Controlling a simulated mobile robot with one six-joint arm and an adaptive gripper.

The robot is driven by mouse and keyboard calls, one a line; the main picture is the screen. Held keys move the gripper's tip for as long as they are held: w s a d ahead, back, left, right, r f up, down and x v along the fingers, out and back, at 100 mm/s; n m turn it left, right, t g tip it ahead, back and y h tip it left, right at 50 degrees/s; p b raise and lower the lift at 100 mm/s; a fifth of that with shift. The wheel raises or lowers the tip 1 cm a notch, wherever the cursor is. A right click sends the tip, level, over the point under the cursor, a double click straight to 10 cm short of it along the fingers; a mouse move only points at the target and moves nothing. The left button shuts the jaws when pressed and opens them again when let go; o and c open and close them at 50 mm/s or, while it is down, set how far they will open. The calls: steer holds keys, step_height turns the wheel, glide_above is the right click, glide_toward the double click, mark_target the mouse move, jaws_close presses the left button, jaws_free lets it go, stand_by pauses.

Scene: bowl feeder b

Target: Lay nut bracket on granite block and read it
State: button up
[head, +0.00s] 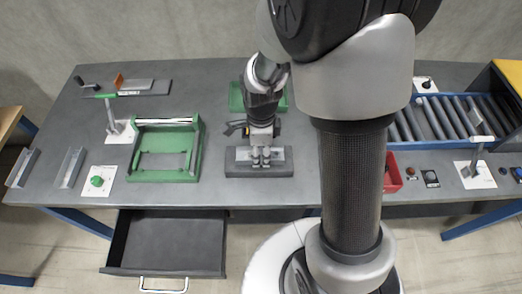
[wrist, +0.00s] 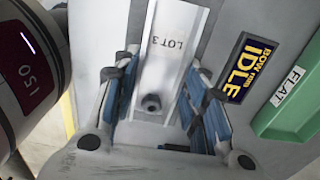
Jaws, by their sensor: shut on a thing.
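The nut bracket (wrist: 172,55) is a pale metal channel in the wrist view, marked "LOT 3", which reads upside down. A dark round nut (wrist: 151,103) sits near its lower end. My gripper (wrist: 165,110) has its blue-padded fingers on both sides of the bracket and is shut on it. In the head view my gripper (head: 261,163) points down over the grey granite block (head: 235,171) near the table's front edge. A lighter grey strip shows at the fingertips there. I cannot tell whether the bracket touches the block.
A green frame (head: 192,160) stands left of the block. A dark drawer (head: 165,240) is open below the table. A red bin (head: 391,172) and a roller conveyor (head: 440,118) are at right. The wrist view shows an "IDLE" sign (wrist: 248,68) and a green "FLAT" tray (wrist: 285,112).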

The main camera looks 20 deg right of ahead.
mark_target(261, 157)
steer(key=shift+f, duration=0.15)
steer(key=o, duration=1.1)
step_height(261, 157, up, 12)
steer(key=p, duration=0.4)
steer(key=shift+s+r+n+t, duration=0.75)
steer(key=shift+s+r+n, duration=1.8)
steer(key=shift+n, duration=1.05)
steer(key=shift+s+r+n+t, duration=0.8)
steer(key=shift+s+r+n, duration=1.75)
steer(key=shift+n, duration=1.05)
steer(key=shift+s+r+n+t, duration=0.75)
steer(key=shift+s+r+n, duration=1.75)
steer(key=shift+n, duration=1.1)
steer(key=shift+w, duration=0.1)
